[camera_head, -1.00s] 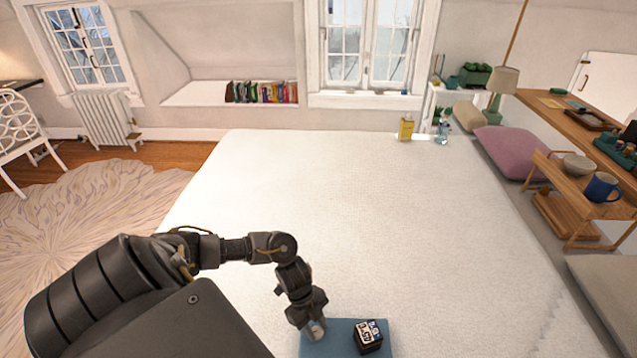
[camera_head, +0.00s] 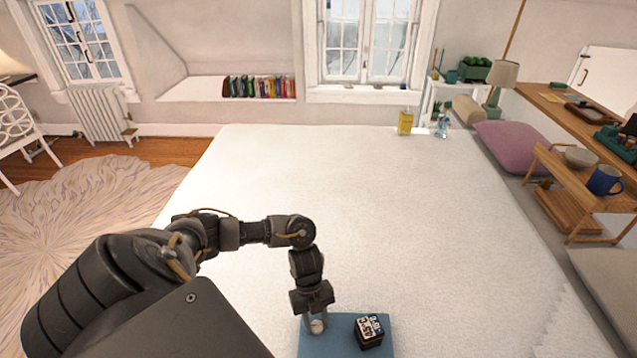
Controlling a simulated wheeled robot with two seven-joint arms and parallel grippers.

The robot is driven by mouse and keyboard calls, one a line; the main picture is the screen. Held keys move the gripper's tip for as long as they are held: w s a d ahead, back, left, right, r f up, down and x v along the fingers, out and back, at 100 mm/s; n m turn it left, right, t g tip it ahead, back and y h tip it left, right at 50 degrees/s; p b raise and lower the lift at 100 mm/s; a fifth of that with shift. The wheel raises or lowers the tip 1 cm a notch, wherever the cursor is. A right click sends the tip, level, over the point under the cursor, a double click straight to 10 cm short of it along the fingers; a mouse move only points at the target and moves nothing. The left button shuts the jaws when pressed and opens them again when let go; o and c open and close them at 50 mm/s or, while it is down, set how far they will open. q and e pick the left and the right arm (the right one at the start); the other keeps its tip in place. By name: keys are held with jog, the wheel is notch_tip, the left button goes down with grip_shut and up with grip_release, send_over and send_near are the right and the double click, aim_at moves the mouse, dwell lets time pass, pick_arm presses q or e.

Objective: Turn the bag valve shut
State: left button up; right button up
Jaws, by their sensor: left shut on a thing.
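My left gripper (camera_head: 315,318) points down over the left part of a blue mat or board (camera_head: 345,345) at the front edge of the view. It is shut on a small pale, whitish thing (camera_head: 317,326), most of which the fingers hide. I cannot tell whether this is the bag valve, and no bag can be made out. A black box-like block with white lettering (camera_head: 369,331) stands on the blue mat, to the right of the gripper and apart from it. My right gripper is not in view.
The blue mat lies on a wide white bed-like surface (camera_head: 400,220), which is clear in the middle. A yellow bottle (camera_head: 406,122) and a clear bluish bottle (camera_head: 443,126) stand at its far edge. A wooden stand with a blue mug (camera_head: 604,181) is at the right.

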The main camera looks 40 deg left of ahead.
pick_arm(q)
jog(key=shift+f, duration=0.1)
jog(key=o, duration=1)
jog(key=shift+w, duration=0.15)
jog(key=shift+c, duration=0.2)
jog(key=v, duration=1.1)
jog(key=shift+d, duration=0.1)
